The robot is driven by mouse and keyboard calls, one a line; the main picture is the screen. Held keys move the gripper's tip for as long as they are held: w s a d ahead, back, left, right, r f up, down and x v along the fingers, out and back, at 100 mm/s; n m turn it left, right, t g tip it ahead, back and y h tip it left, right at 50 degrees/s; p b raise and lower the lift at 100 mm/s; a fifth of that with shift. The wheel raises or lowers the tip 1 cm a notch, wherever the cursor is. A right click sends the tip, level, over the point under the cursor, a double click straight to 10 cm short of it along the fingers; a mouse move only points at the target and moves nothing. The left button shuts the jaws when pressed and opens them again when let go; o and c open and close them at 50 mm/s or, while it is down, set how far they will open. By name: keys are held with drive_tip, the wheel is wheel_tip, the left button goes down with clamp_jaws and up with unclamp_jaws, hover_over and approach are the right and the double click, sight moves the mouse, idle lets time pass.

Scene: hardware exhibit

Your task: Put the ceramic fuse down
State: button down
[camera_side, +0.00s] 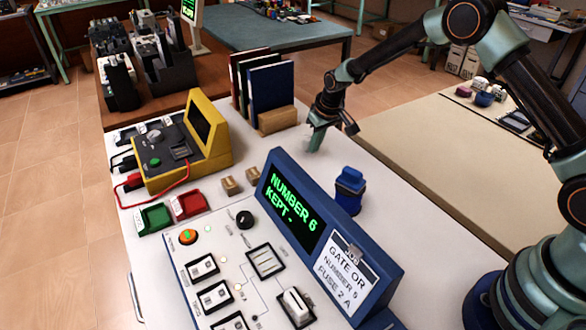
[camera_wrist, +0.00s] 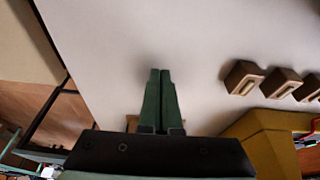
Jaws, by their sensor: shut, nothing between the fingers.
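My gripper (camera_side: 315,141) is over the back part of the white bench top, near the wooden block that holds several upright books. In the wrist view its two green fingers (camera_wrist: 160,74) are together with nothing between them, and bare white surface lies beyond the tips. I cannot surely pick out the ceramic fuse in either view. A small white piece (camera_side: 296,304) sits in a dark holder on the blue panel's sloped face; I cannot tell if it is the fuse. The panel's screen (camera_side: 293,207) reads "NUMBER 6 KEPT -".
Small brown blocks (camera_side: 229,185) stand left of the blue panel; several show in the wrist view (camera_wrist: 243,78). A yellow meter (camera_side: 205,140), a red tray (camera_side: 190,204), a green tray (camera_side: 153,218) and a blue object (camera_side: 349,188) stand around. The white surface below my gripper is clear.

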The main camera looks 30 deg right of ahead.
drive_tip(key=shift+w, duration=1)
drive_tip(key=shift+s, duration=0.1)
drive_tip(key=shift+s, duration=0.55)
drive_tip(key=s, duration=0.3)
drive_tip(key=s+d+r+t, duration=0.1)
drive_tip(key=s+r, duration=0.6)
drive_tip(key=r, duration=0.4)
drive_tip(key=s+d+r, duration=0.1)
drive_tip(key=s+r, duration=0.6)
drive_tip(key=r, duration=0.4)
drive_tip(key=s+r+t, duration=0.1)
drive_tip(key=s, duration=1.1)
drive_tip(key=shift+d+r, duration=0.15)
drive_tip(key=shift+r, duration=0.05)
